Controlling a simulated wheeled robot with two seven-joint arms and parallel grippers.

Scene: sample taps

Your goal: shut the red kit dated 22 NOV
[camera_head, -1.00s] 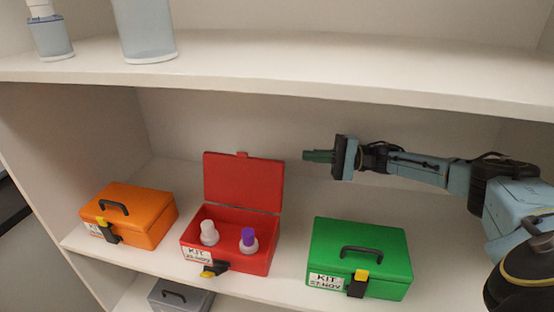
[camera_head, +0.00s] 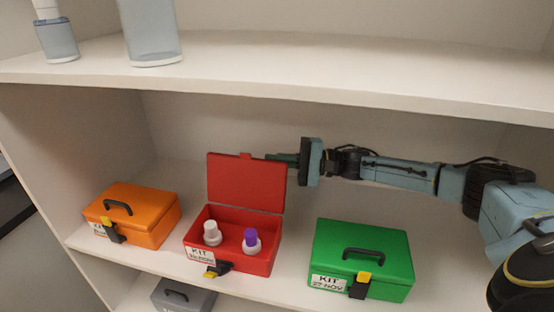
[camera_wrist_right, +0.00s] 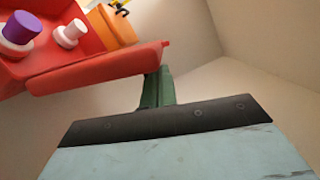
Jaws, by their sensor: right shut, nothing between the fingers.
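The red kit (camera_head: 232,262) stands on the middle shelf with its lid (camera_head: 245,183) raised upright at the back. A white-capped bottle (camera_head: 212,233) and a purple-capped bottle (camera_head: 251,241) stand inside. Its front label is too blurred to read its date surely. The black and yellow latch (camera_head: 217,269) hangs at the front. My right gripper (camera_head: 283,158) is shut and empty, its tips at the lid's upper right edge, partly behind it. In the right wrist view the green fingers (camera_wrist_right: 156,88) are beside the lid (camera_wrist_right: 95,70); contact is unclear. My left gripper is not in view.
A closed orange kit (camera_head: 140,212) stands left and a closed green kit (camera_head: 360,258) right. The upper shelf (camera_head: 300,70) runs above my right arm and holds containers. A grey box (camera_head: 180,297) sits below. Shelf space behind the green kit is free.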

